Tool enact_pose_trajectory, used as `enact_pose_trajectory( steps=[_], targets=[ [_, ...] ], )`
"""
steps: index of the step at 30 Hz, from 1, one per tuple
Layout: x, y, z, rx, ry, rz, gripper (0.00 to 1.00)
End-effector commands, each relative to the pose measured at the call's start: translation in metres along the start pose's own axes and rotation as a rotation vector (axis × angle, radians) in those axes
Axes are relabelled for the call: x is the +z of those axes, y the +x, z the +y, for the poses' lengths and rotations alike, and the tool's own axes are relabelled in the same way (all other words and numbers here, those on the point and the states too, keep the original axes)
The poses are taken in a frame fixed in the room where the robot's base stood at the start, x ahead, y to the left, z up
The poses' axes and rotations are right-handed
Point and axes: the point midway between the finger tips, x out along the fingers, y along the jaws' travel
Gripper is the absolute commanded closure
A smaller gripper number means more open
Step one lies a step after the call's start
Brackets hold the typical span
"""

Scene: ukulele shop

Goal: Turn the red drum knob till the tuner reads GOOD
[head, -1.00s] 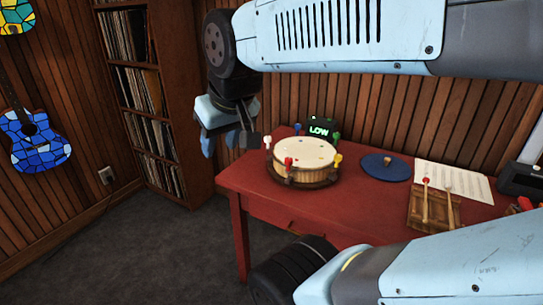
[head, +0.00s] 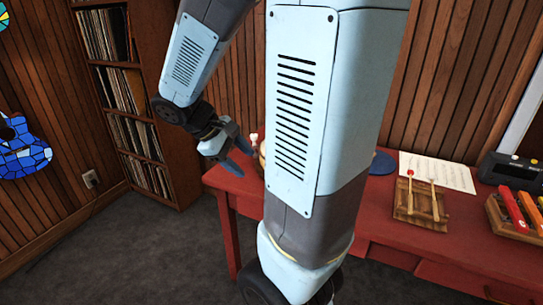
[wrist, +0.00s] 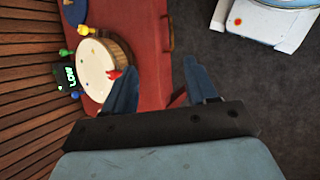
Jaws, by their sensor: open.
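The drum (wrist: 103,62) has a cream top and coloured knobs around its rim. The red knob (wrist: 115,74) shows in the wrist view at the drum's right side, just left of my left finger and not between the fingers. The tuner (wrist: 68,76) beside the drum reads LOW in green. My gripper (wrist: 160,78) is open and empty; it also shows in the head view (head: 238,158), left of the drum at the table's left end. My arm hides most of the drum, the red knob and the tuner in the head view.
The red table (head: 460,225) holds a blue disc (head: 383,163), a wooden block with two mallets (head: 421,203), a paper sheet (head: 440,172), a dark device (head: 512,170) and a xylophone (head: 515,212). A record shelf (head: 140,100) stands at the left. Floor left of the table is clear.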

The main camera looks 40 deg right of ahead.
Motion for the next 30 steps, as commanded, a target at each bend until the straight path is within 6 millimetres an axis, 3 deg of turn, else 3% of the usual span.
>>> enact_pose_trajectory(
  steps=[18,30],
  targets=[
    [-0.066,0.085,0.052,0.383,-0.509,-0.509,0.43],
    [-0.127,0.134,0.062,0.633,-0.842,-0.721,0.43]
  ],
)
